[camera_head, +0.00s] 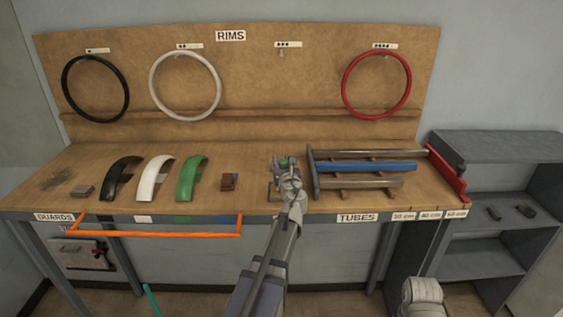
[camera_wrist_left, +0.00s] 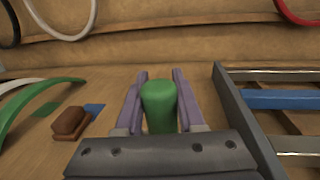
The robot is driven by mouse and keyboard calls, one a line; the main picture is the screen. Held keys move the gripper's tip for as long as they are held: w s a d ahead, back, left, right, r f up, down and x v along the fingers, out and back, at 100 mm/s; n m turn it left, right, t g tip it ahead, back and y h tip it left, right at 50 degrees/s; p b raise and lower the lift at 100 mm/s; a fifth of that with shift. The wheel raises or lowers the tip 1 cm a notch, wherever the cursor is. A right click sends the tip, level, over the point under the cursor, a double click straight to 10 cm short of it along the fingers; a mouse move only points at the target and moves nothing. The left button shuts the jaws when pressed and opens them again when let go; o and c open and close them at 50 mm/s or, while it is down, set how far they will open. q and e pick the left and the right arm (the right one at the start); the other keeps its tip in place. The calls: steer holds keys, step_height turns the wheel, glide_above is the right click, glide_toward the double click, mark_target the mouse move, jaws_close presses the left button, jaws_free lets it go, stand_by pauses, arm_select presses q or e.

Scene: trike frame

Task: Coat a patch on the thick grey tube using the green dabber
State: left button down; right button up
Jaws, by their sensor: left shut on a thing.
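The green dabber (camera_head: 284,162) is at the middle of the bench. My left gripper (camera_head: 286,170) is shut on it; in the left wrist view the green dabber (camera_wrist_left: 159,106) stands upright between the two fingers (camera_wrist_left: 158,100). To its right, a rack holds two grey tubes and a blue tube. One grey tube (camera_head: 365,153) lies at the back and another grey tube (camera_head: 370,184) at the front; I cannot tell which is the thick one. The dabber is apart from the tubes.
The dark rack side (camera_head: 314,172) stands close right of my left gripper. A brown block (camera_head: 229,181) and green (camera_head: 191,178), white and black guards lie to the left. A blue tube (camera_head: 365,167) lies between the grey ones. A red piece (camera_head: 447,173) is at the right end.

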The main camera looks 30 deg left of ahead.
arm_select(q)
steer(key=shift+s+f+b, duration=0.1)
steer(key=shift+f+b, duration=0.45)
stand_by(1.9)
step_height(320, 180, up, 7)
steer(key=p, duration=0.7)
stand_by(0.7)
